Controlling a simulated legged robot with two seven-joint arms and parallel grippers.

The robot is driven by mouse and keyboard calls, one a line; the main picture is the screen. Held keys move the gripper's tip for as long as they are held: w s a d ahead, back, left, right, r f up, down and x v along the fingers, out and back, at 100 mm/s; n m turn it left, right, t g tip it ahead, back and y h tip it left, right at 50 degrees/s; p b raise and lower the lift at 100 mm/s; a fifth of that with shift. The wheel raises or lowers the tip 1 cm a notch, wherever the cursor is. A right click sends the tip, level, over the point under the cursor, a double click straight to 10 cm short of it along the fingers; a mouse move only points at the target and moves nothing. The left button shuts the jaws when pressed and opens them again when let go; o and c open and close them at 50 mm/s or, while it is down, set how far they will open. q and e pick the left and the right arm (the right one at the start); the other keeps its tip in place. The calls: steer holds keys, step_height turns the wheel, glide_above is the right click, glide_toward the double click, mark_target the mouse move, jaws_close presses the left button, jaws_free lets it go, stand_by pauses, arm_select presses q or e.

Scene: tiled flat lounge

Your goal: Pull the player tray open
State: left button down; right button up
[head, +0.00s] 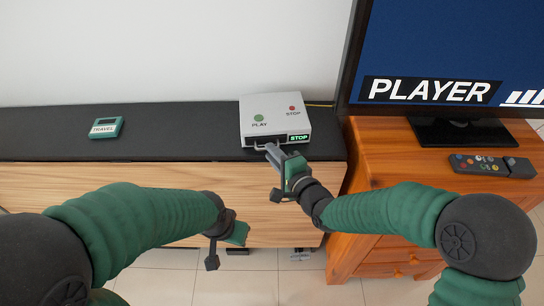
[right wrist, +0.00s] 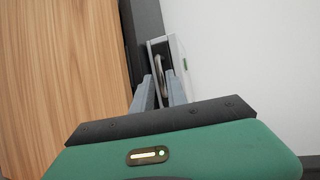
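The player also shows in the right wrist view (right wrist: 177,53), with the handle (right wrist: 160,66) near my fingertips. My right gripper (head: 272,152) is at the handle, its fingers (right wrist: 160,80) apart; contact cannot be told. My left gripper (head: 228,238) hangs in front of the cabinet, its fingers not clearly visible.
A green TRAVEL device (head: 105,127) lies on the cabinet top (head: 180,130) at the left. A television (head: 450,60) stands on an orange wooden cabinet (head: 400,150) at the right, with a remote (head: 490,166).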

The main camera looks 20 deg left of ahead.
steer(key=shift+w+a+f, duration=0.1)
steer(key=shift+w+a, duration=0.15)
steer(key=shift+w, duration=0.05)
jaws_close()
steer(key=shift+s+d+f, duration=0.1)
steer(key=shift+s, duration=0.05)
stand_by(1.1)
